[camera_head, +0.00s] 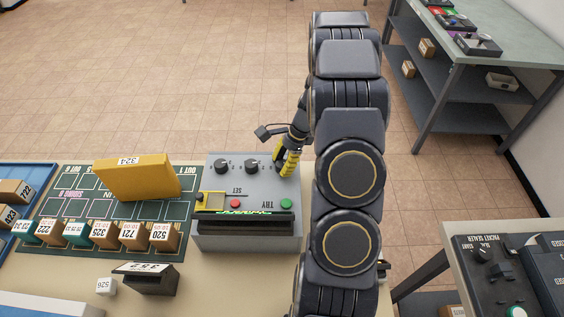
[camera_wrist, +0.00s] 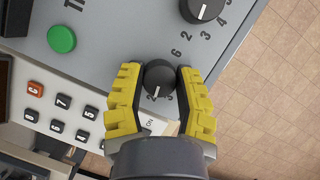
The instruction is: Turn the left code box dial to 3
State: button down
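The grey code box (camera_head: 272,186) stands on the table with a row of three black dials on its top. The left dial (camera_head: 221,166) and the middle dial (camera_head: 252,166) are uncovered. My gripper (camera_head: 287,160) is at the right dial, which it partly hides. In the wrist view the yellow fingers of my gripper (camera_wrist: 160,85) stand on both sides of a black dial (camera_wrist: 159,76). The finger pads are close to its sides; I cannot tell whether they press on it. Another dial (camera_wrist: 203,6) with printed numbers shows at the top edge.
A keypad (camera_wrist: 62,117) is close by in the wrist view. My arm hides the area to the right.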

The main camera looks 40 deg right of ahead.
dwell(0.4)
jog(key=n+g, duration=0.1)
jog(key=n, duration=0.2)
jog(key=shift+f+n, duration=0.1)
jog(key=shift+n, duration=0.2)
jog(key=shift+n+g, duration=0.9)
jog(key=shift+n, duration=1.3)
jog(key=c, duration=0.6)
grip_release()
jog(key=shift+c, duration=0.2)
